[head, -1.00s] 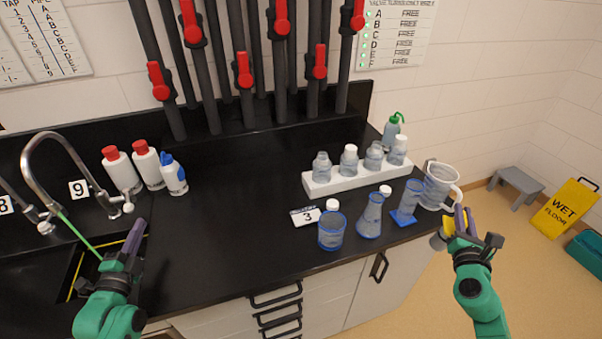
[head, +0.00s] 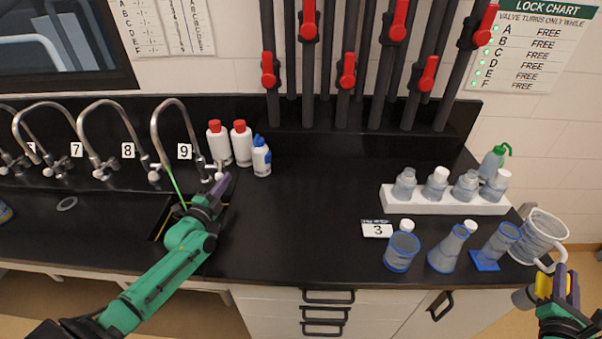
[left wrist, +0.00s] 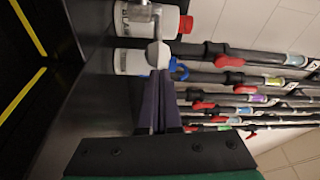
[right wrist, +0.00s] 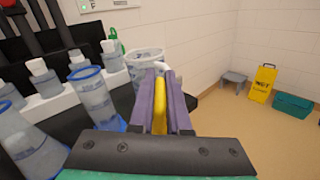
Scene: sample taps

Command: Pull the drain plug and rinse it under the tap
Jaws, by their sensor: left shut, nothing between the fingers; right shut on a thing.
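A yellow-handled plug with a grey end (head: 526,298) is held in my right gripper (head: 560,284), beyond the counter's front right corner. The yellow handle also shows between the fingers in the right wrist view (right wrist: 159,112). My left gripper (head: 223,184) is shut and empty. It sits just below the white knob of tap 9 (head: 218,174); the left wrist view shows the knob (left wrist: 158,54) just beyond the fingertips, contact unclear. A thin green line, like a stream, runs from the spout of tap 9 (head: 157,140) towards the yellow-edged sink (head: 158,226), partly hidden by my left arm.
Bottles (head: 242,143) stand right of tap 9. A white rack (head: 450,204) with several bottles, glassware (head: 402,251) and a clear jug (head: 540,236) fill the counter's right end. Red-handled valve pipes (head: 347,75) stand behind. The middle counter is clear.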

